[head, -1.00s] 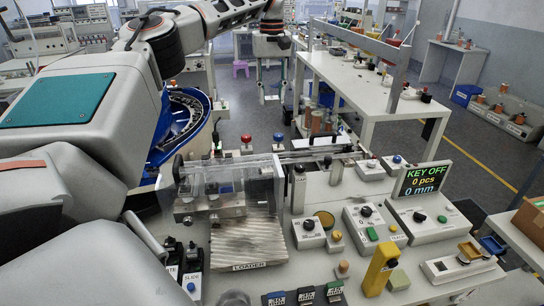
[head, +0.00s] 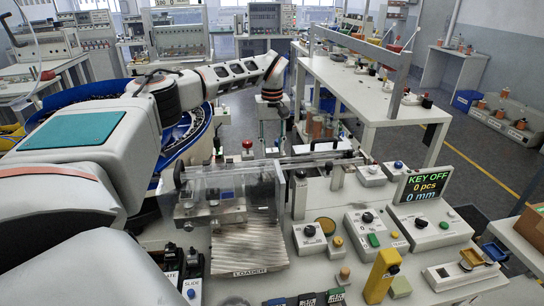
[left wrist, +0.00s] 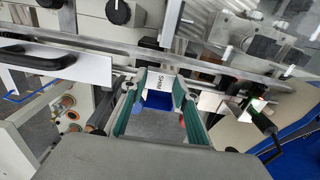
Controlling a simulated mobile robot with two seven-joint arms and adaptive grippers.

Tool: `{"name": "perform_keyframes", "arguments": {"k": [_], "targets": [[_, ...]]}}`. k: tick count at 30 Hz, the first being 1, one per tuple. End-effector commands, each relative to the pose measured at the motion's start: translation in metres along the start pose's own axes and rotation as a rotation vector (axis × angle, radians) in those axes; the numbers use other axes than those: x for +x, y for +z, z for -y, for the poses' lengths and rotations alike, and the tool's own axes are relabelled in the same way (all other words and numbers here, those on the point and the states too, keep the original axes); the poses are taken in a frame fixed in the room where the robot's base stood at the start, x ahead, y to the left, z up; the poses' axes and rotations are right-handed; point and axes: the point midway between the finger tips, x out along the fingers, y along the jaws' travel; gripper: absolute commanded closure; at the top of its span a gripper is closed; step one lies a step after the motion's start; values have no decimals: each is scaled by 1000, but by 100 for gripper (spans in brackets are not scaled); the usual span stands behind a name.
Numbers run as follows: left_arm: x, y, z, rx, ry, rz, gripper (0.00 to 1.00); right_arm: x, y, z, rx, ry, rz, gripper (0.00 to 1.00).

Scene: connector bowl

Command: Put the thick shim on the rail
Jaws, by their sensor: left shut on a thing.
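My left gripper (head: 272,94) hangs at the far side of the bench in the head view, small and dark. The long metal rail (left wrist: 215,70) crosses the left wrist view just beyond the fingertips. In the head view the rail (head: 322,157) runs along the bench's back. I cannot tell whether the shim touches the rail. My right gripper is out of view.
A clear-covered loader (head: 235,190) stands front left of the rail. Control boxes with knobs (head: 375,228), a display (head: 423,184) and a yellow block (head: 382,276) fill the bench. A black handle (left wrist: 38,60) sits near the rail. A blue bowl (head: 195,135) is at left.

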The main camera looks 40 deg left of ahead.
Motion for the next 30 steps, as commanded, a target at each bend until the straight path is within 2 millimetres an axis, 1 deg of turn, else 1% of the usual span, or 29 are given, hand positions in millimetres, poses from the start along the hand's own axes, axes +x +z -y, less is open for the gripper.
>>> {"name": "perform_keyframes", "arguments": {"k": [7,19,20,21,30], "targets": [[32,1,1,-1,-2,3,92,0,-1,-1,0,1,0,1],[37,0,0,0,-1,1,92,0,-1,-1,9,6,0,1],[37,0,0,0,-1,1,62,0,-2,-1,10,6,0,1],[37,0,0,0,-1,1,53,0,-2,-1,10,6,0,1],[37,0,0,0,-1,1,53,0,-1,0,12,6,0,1]]}}
